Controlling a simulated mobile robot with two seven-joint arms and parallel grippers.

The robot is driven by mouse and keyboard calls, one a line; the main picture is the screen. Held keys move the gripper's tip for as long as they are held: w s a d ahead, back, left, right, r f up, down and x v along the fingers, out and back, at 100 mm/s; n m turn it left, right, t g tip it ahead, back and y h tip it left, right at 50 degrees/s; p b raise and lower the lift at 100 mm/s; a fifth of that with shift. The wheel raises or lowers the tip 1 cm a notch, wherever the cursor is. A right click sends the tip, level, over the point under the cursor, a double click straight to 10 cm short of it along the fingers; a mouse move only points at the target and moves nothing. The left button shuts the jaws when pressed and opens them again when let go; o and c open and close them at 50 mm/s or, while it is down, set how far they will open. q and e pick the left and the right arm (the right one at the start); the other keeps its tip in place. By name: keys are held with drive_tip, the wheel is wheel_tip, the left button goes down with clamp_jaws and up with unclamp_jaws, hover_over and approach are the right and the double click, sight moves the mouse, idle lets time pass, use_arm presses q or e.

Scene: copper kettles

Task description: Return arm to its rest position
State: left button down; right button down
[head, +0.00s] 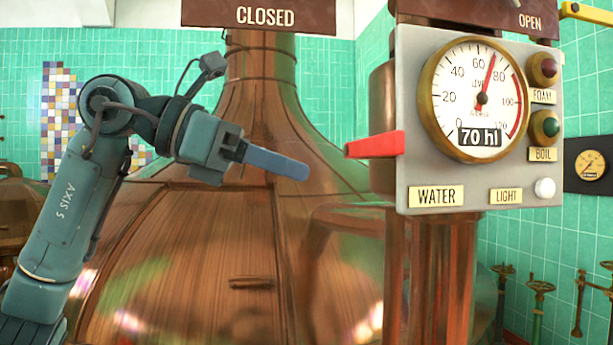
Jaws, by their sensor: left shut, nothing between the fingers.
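My left gripper (276,162) is shut and empty, its blue-grey fingers together and pointing right. My left arm (68,205) comes up from the lower left, bends at the top, and reaches right in front of the large copper kettle (220,260). A red lever (375,145) sticks out leftward from the left side of the grey control panel (408,100). The fingertips are left of the lever's tip and slightly lower in the picture, with a visible gap between them. My right gripper is not in view.
The panel carries a round gauge (478,100) reading 70 hl, red and green lamps, and a white LIGHT button (544,188). A CLOSED sign (258,16) hangs at the top. Valves (540,290) stand at lower right. The gripper shows in front of the kettle wall.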

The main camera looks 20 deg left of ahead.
use_arm(q)
drive_tip(key=shift+f, duration=0.1)
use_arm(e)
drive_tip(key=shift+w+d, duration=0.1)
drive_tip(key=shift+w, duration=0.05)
use_arm(q)
drive_tip(key=w+d+f+n+g+h+p, duration=0.25)
drive_tip(key=d+f+g+h, duration=0.35)
drive_tip(key=d+f+h, duration=0.35)
drive_tip(key=w+a+f+n+t+y, duration=0.1)
drive_tip(key=w+f+n+t+y, duration=0.25)
drive_tip(key=f+n+t, duration=0.75)
drive_tip(key=w+a+f+n+t+y, duration=0.2)
drive_tip(key=f+n+t+y, duration=0.35)
drive_tip(key=f+n, duration=0.95)
drive_tip(key=s+f+n+g+y+p, duration=0.1)
drive_tip(key=s+f+n+g+y, duration=0.3)
drive_tip(key=s+f+n, duration=0.4)
drive_tip(key=s+a+f+n+g+y+p, duration=0.1)
drive_tip(key=s+f+n+g+y, duration=0.3)
drive_tip(key=f, duration=1.4)
drive_tip(key=s+n, duration=0.4)
drive_tip(key=s, duration=0.3)
drive_tip(key=shift+s+f, duration=0.3)
drive_tip(key=shift+f, duration=0.05)
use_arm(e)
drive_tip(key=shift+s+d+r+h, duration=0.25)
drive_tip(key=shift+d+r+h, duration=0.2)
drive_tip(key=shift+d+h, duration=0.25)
